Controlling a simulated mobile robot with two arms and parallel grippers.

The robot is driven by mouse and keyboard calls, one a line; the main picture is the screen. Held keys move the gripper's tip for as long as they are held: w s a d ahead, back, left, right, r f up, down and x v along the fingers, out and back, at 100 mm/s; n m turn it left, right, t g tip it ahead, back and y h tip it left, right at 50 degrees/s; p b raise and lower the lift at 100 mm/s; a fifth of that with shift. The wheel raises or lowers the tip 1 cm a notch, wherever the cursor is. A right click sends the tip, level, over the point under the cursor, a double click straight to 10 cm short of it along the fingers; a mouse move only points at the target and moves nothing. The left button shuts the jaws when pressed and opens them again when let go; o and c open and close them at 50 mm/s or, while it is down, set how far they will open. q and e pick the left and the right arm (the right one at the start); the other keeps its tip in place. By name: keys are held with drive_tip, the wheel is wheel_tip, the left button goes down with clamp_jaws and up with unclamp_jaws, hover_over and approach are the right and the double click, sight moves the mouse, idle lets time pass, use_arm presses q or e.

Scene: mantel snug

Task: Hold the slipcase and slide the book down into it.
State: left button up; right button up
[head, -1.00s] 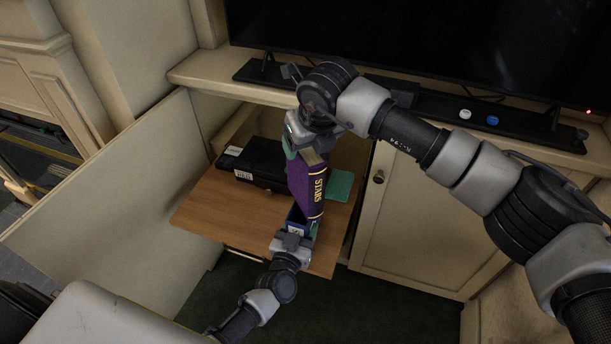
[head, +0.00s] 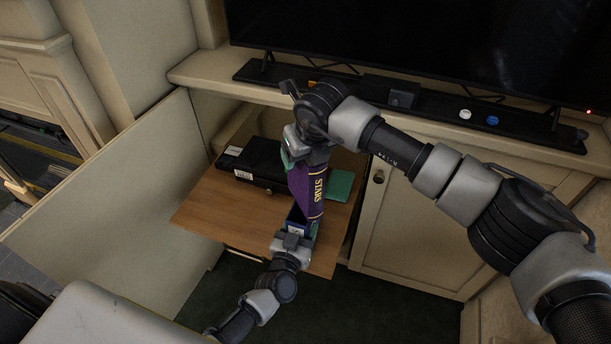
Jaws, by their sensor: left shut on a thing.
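The purple book (head: 305,188) with yellow "STARS" lettering on its spine stands nearly upright above the wooden board. My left gripper (head: 292,240) comes from below and is shut on the slipcase's near side. My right gripper (head: 303,160) is at the book's top end, pointing down. Its fingers are mostly hidden by its own body, so its grip cannot be made out.
A black box (head: 258,163) lies on the wooden board (head: 215,210), left of the book. A green flat item (head: 340,185) lies to the right. The cabinet door (head: 400,225) and mantel ledge (head: 210,75) bound the space. The board's left front is clear.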

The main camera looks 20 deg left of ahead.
clamp_jaws()
idle(0.5)
